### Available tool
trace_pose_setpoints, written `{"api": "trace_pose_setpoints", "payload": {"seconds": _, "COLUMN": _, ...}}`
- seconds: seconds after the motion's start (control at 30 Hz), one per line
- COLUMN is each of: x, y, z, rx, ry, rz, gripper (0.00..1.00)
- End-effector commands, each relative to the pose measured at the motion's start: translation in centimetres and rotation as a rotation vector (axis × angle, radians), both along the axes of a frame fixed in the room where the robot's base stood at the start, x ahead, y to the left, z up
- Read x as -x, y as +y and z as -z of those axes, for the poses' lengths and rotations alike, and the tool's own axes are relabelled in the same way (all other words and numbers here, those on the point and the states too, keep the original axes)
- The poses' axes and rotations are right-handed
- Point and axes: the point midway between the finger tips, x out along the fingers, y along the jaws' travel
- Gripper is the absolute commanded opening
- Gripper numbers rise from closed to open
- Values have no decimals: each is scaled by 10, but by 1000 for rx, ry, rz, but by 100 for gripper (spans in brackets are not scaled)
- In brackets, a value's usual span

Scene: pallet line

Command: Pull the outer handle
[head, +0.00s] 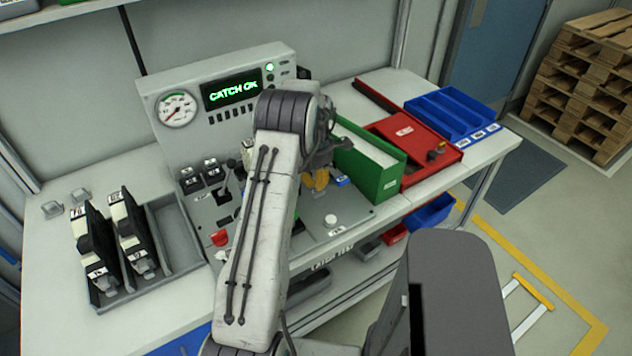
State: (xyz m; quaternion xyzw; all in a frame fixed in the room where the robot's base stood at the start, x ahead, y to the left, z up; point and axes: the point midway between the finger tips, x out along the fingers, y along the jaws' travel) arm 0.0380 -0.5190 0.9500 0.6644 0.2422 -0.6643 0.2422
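A test console (215,65) stands on the bench with a gauge (177,108) and a screen (231,89) reading "CATCH OK" in green. My gripper (318,180) is over the right part of the console's sloping panel, largely behind my own arm. Its fingers are too small and hidden to tell whether they are open or shut. A yellow part (320,177) shows right at the gripper; I cannot tell if they touch. A lever (225,182) stands on the panel left of my arm. No part is clearly recognisable as the outer handle; it may be hidden by my arm or gripper.
A green box (383,180) stands close to the right of my gripper. Beyond it are a red tray (440,165) and blue bins (448,107). A grey tray (178,240) with dark latch units stands left. A white knob (331,220) is at the panel's front.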

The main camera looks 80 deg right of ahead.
Motion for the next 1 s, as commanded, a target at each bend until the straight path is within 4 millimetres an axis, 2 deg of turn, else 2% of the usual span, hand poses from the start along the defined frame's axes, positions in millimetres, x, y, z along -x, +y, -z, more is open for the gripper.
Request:
{"api": "trace_pose_setpoints", "payload": {"seconds": 0.63, "x": 0, "y": 1, "z": 9, "rx": 0, "ry": 0, "rz": 0, "gripper": 0}}
{"api": "trace_pose_setpoints", "payload": {"seconds": 1.0, "x": 3, "y": 4, "z": 38, "rx": -1, "ry": 1, "rz": 0, "gripper": 0}}
